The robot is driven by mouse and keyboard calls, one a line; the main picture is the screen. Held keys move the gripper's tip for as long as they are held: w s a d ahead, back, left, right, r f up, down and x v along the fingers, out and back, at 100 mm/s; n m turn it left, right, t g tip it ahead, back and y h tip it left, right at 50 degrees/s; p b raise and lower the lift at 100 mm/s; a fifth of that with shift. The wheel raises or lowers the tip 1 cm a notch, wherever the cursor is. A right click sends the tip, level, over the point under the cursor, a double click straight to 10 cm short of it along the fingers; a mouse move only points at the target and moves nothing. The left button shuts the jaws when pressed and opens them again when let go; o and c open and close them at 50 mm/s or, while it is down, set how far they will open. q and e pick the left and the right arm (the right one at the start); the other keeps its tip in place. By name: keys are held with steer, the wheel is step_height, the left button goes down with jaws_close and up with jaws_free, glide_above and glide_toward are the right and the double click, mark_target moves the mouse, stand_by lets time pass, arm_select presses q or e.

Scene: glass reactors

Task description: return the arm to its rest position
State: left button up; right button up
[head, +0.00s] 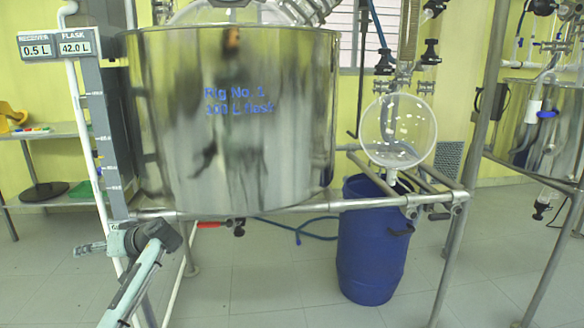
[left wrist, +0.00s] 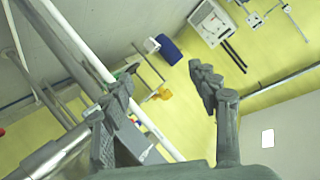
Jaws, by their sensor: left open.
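My left arm comes in at the lower left of the head view, in front of the rig's left post. Its gripper (head: 90,248) points left, beside the lower end of the white pipe (head: 84,130). In the left wrist view the two fingers of the left gripper (left wrist: 162,82) stand wide apart with nothing between them. The left finger overlaps the pipe and grey rig parts in that view; I cannot tell whether they touch. My right gripper is in neither view.
A shelf (head: 45,131) stands at left. Floor (head: 270,280) is clear in front.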

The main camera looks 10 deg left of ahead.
arm_select(q)
steer(key=w+d+f+m+t+h, duration=0.2)
steer(key=w+d+m+t+h, duration=0.35)
steer(key=w+d, duration=0.25)
steer(key=w+d+f+m+t+h, duration=0.2)
steer(key=w+d+m+t+h, duration=0.2)
steer(key=w+d+m+t, duration=0.25)
steer(key=s+d+f+g+h, duration=0.1)
steer(key=s+d+f+g, duration=0.3)
steer(key=s+f, duration=0.8)
steer(key=s+d+f+g, duration=0.3)
steer(key=s+f, duration=0.6)
steer(key=f, duration=0.8)
steer(key=s+d+f+g, duration=0.1)
steer(key=s+f, duration=0.3)
steer(key=s, duration=0.5)
steer(key=s+d+f+g+h, duration=0.1)
steer(key=s+f, duration=0.4)
steer(key=s, duration=0.5)
steer(key=s+d+f+g, duration=0.2)
steer(key=s+f, duration=0.3)
steer(key=s, duration=0.4)
steer(key=shift+s+d+g, duration=0.3)
steer(key=shift+d, duration=0.45)
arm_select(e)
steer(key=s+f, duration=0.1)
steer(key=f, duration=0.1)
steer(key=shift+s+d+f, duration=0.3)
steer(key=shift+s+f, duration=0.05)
